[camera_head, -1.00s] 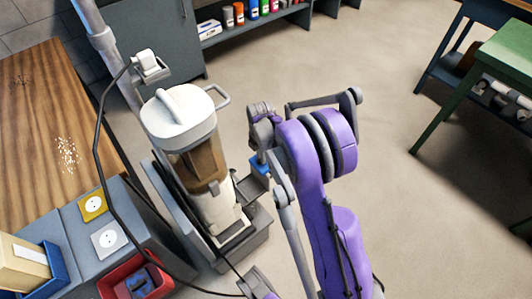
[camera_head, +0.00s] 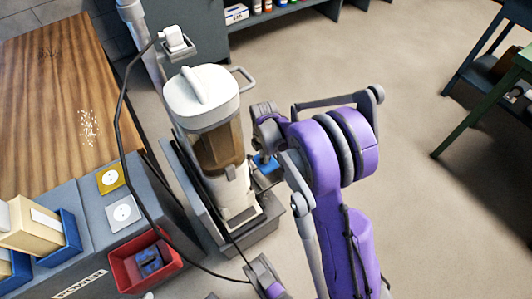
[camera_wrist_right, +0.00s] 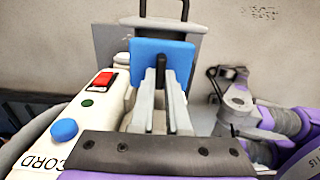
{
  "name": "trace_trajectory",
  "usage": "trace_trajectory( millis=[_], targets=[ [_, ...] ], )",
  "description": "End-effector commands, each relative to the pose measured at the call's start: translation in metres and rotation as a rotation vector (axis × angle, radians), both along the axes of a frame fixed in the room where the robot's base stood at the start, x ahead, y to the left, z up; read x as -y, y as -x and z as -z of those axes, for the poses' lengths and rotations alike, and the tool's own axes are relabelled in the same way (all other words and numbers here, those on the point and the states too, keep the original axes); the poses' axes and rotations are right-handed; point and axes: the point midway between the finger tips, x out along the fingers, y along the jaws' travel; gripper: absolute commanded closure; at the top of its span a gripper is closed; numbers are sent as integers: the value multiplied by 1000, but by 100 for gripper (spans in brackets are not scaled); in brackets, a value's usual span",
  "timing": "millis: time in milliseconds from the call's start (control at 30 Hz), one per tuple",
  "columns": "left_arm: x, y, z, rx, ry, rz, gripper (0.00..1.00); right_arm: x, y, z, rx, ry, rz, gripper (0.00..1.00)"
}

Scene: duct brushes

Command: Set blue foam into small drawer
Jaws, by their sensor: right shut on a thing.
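The blue foam (camera_head: 265,163) is a small blue block beside the white machine in the head view. In the right wrist view the blue foam (camera_wrist_right: 180,52) is a flat block at the fingertips, with a dark upright piece in front of it. My right gripper (camera_wrist_right: 163,85) is shut on it and holds it; in the head view this gripper (camera_head: 266,147) is partly hidden by its own purple arm. A grey and purple part at the bottom of the head view may be my left gripper (camera_head: 263,276); its fingers are unclear. I cannot identify the small drawer for certain.
The white machine (camera_head: 203,95) stands on a grey base, with a dark cord hanging past it. A red bin (camera_head: 118,268), blue bins (camera_head: 71,228) and two socket plates stand left, near the wooden table (camera_head: 50,80). A green table (camera_head: 480,105) is right; the floor between is clear.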

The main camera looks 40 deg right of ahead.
Motion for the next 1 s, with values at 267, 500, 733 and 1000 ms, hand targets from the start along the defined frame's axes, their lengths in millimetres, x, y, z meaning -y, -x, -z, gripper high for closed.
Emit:
trace_trajectory(
  millis=[267, 500, 733, 1000],
  targets=[
    [0, -3, 19, -5, 0, 0, 50, 0, 0, 25, -1, 0, 0, 100],
    [0, -5, 32, -8, 0, 0, 50, 0, 0, 44, 0, 0, 0, 100],
    [0, -7, 44, -9, 0, 0, 50, 0, 0, 63, -1, 0, 0, 100],
    [0, -8, 49, -8, 0, 0, 50, 0, 0, 82, 0, 0, 0, 100]
  ],
)
